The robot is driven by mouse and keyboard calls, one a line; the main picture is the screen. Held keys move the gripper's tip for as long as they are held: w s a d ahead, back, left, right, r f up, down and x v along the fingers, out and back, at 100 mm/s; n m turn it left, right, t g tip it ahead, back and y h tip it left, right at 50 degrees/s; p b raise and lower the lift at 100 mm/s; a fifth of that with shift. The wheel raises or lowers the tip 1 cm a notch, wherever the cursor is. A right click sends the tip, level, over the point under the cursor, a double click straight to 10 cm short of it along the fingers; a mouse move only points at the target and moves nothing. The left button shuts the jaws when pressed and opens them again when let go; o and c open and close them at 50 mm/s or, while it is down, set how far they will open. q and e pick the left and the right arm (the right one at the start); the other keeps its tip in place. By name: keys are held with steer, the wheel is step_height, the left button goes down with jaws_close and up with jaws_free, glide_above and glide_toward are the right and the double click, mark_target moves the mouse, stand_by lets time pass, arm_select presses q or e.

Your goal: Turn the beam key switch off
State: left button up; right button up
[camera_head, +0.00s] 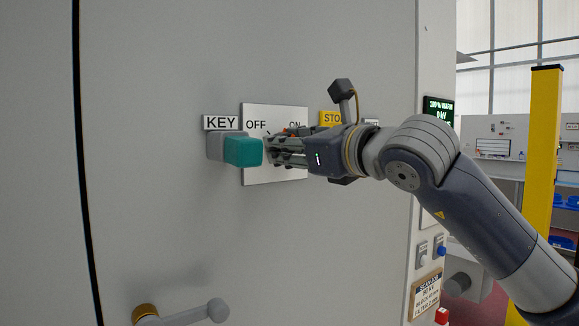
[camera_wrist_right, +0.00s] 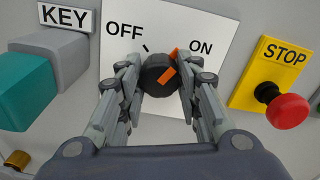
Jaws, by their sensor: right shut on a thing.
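The beam key switch is a dark round knob (camera_wrist_right: 157,76) with an orange mark, on a white plate (camera_head: 258,181) lettered OFF at left and ON at right. In the right wrist view the orange mark slants up and to the right, between the two words and toward the ON side. A short black tick shows beside OFF. My right gripper (camera_wrist_right: 157,80) has its two fingers closed on the sides of the knob. In the head view the same gripper (camera_head: 272,152) covers most of the knob. My left gripper is not in view.
A teal block on a grey housing (camera_head: 242,151) sticks out under the KEY label, close left of my gripper. A red STOP button (camera_wrist_right: 287,111) on a yellow plate (camera_wrist_right: 265,72) is to the right. A grey door handle (camera_head: 217,310) is below. A yellow post (camera_head: 543,150) stands at right.

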steer(key=shift+r+n+b, duration=0.1)
steer(key=shift+n+b, duration=2.5)
steer(key=shift+n, duration=4.7)
steer(key=o, duration=1)
steer(key=shift+o, duration=0.2)
steer(key=v, duration=1.2)
